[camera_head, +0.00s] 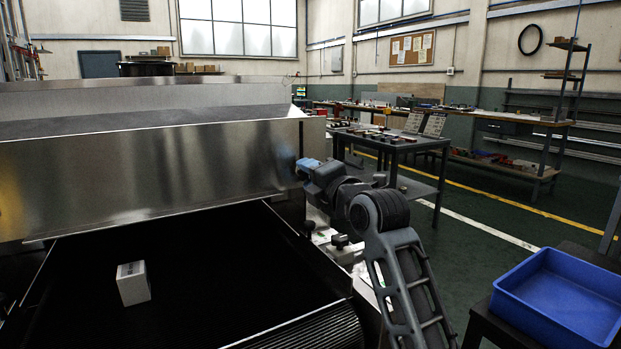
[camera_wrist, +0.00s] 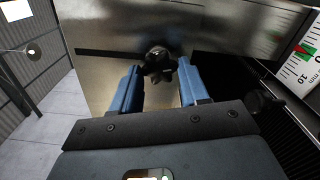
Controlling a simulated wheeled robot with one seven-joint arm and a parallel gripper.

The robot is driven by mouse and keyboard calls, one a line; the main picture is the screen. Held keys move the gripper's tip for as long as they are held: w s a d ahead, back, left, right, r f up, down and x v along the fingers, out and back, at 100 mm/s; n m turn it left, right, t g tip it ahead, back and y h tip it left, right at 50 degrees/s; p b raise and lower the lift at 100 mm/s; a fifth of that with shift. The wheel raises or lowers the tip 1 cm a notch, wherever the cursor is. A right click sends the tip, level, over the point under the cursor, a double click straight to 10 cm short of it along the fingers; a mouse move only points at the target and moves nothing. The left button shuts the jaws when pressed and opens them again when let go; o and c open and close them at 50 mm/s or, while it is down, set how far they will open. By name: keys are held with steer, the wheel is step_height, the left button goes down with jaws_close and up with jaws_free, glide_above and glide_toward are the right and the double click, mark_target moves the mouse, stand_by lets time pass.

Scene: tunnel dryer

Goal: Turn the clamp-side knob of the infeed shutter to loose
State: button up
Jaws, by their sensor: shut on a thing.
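The infeed shutter (camera_head: 150,172) is a wide brushed-steel panel across the belt in the head view. In the wrist view, a black lobed knob (camera_wrist: 158,58) sits on a steel plate (camera_wrist: 105,35) with a dark slot running left from it. My gripper (camera_wrist: 160,68) has its two blue fingers on either side of this knob, shut on it. In the head view my gripper (camera_head: 308,167) is at the right end of the shutter, and the knob is hidden there. No loose or tight marking on the knob is readable.
A white scale (camera_wrist: 304,55) with red and green marks stands to the right in the wrist view. Another black knob (camera_wrist: 265,103) is below it. A white box (camera_head: 132,283) lies on the dark belt. A blue tray (camera_head: 558,300) stands at right, with open floor beyond.

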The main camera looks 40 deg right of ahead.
steer(key=shift+f, duration=0.1)
steer(key=o, duration=1)
steer(key=v, duration=0.7)
steer(key=shift+s+a, duration=0.15)
steer(key=shift+s, duration=0.25)
